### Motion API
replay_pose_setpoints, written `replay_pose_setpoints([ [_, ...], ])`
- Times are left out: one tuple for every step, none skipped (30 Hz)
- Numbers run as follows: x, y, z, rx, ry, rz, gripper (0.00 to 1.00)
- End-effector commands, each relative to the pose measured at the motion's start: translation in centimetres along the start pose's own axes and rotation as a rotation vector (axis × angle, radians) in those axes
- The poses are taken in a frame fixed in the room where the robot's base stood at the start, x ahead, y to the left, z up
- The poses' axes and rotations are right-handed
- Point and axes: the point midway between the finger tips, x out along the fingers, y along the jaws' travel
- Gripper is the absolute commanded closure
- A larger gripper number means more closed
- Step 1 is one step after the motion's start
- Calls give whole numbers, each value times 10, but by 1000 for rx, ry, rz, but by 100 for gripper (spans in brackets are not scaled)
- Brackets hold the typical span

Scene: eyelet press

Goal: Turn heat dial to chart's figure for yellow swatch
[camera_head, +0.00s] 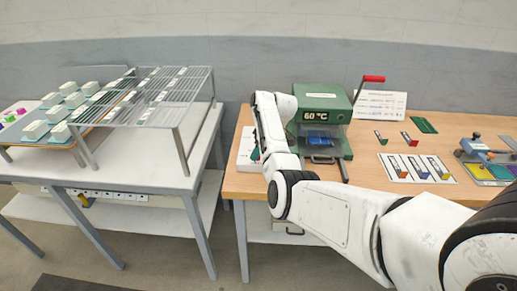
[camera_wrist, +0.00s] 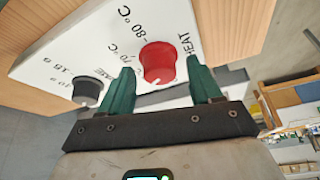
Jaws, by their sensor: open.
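The red heat dial (camera_wrist: 157,62) is on a white panel (camera_wrist: 60,50) marked HEAT, with 80°C and 70°C printed beside it; a short white mark shows on its near face. My gripper (camera_wrist: 160,66) is open, its green fingers on either side of the dial; I cannot tell whether they touch it. The head view shows the panel (camera_head: 244,147) left of the green press (camera_head: 322,98), whose display (camera_head: 314,115) reads 60 °C. The chart (camera_head: 380,105) is a white sheet behind, its print too small to read. I cannot surely identify the yellow swatch.
A black dial (camera_wrist: 87,91) marked 15 s is left of the red one. A blue piece (camera_head: 318,137) is in the press, which has a red-handled lever (camera_head: 373,79). A white card (camera_head: 405,176) holds coloured pieces. A wire rack (camera_head: 150,105) stands on the left table.

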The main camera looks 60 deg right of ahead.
Motion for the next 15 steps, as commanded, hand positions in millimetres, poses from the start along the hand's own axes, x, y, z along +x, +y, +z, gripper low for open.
replay_pose_setpoints([
  [0,0,0,0,0,0,36],
  [0,0,0,0,0,0,36],
  [0,0,0,0,0,0,36],
  [0,0,0,0,0,0,36],
  [0,0,0,0,0,0,36],
  [0,0,0,0,0,0,36],
  [0,0,0,0,0,0,38],
  [0,0,0,0,0,0,41],
  [0,0,0,0,0,0,45],
  [0,0,0,0,0,0,48],
  [0,0,0,0,0,0,51],
  [0,0,0,0,0,0,54],
  [0,0,0,0,0,0,57],
  [0,0,0,0,0,0,60],
  [0,0,0,0,0,0,64],
])
